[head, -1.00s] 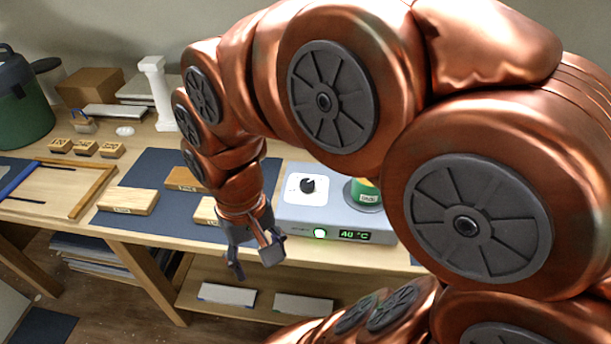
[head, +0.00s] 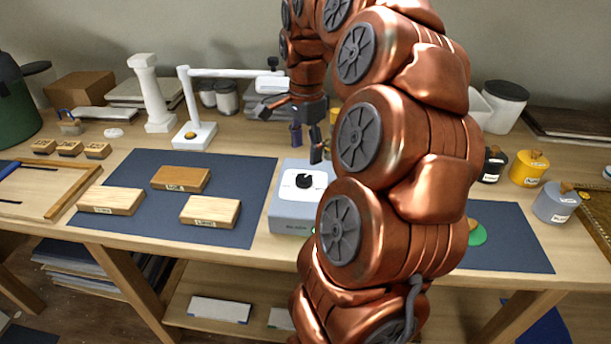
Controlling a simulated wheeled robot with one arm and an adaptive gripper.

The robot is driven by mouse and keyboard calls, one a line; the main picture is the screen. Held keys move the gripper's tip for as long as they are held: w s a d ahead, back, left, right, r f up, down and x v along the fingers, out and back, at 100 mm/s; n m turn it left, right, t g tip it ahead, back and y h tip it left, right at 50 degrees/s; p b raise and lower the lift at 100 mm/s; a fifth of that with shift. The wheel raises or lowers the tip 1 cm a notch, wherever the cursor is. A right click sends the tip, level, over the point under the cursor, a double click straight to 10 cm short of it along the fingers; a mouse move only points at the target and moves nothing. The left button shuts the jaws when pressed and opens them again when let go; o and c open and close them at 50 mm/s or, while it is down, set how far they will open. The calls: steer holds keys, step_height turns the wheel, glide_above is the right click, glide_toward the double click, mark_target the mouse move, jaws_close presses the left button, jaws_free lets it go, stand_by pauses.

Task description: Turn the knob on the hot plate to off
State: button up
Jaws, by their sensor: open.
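The hot plate (head: 291,211) is a grey box on the table, right of the blue mat. Its black knob (head: 304,181) sits on a white panel on its top and is in plain view. My arm hides the right part of the hot plate, including its display and most of the green light. My gripper (head: 306,158) is open and empty, fingers pointing down, above and behind the knob and apart from it.
Three wooden blocks (head: 209,211) lie on the blue mat (head: 150,238) at left. A white stand with a horizontal arm (head: 195,137) is behind the mat. Small yellow (head: 528,168) and grey pots stand at right. Jars (head: 226,98) stand at the back.

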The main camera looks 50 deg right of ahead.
mark_target(305, 177)
steer(key=shift+a+f+p, duration=0.1)
steer(key=shift+f+p, duration=0.35)
steer(key=shift+f, duration=3.25)
steer(key=shift+c, duration=0.2)
steer(key=c, duration=1.1)
